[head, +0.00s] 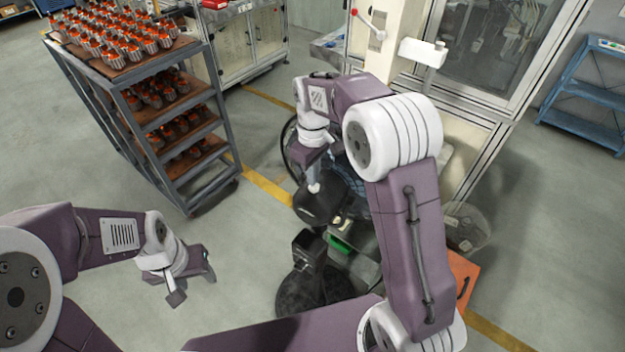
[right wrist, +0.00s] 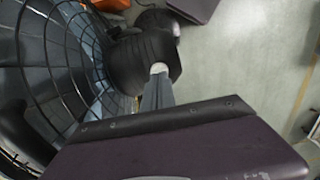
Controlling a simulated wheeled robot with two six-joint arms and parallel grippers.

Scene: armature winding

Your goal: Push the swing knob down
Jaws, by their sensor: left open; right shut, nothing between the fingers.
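A dark fan with a round wire cage (right wrist: 62,62) stands in front of me; its black motor housing (head: 322,208) also shows in the right wrist view (right wrist: 138,62). My right gripper (head: 313,186) is shut, pointing down over the top of the housing. In the right wrist view its grey fingers (right wrist: 158,92) end at a small pale piece, which looks like the swing knob (right wrist: 158,68), on the housing. The tips appear to touch it; how far it is pressed I cannot tell. My left gripper (head: 194,287) is open and empty, off to the left above the floor.
The fan's round dark base (head: 308,291) is on the floor. A grey rack (head: 205,122) with several orange-topped parts stands at the left. A machine cabinet (head: 480,150) is behind, and an orange box (head: 463,283) is at the right. The floor around my left gripper is clear.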

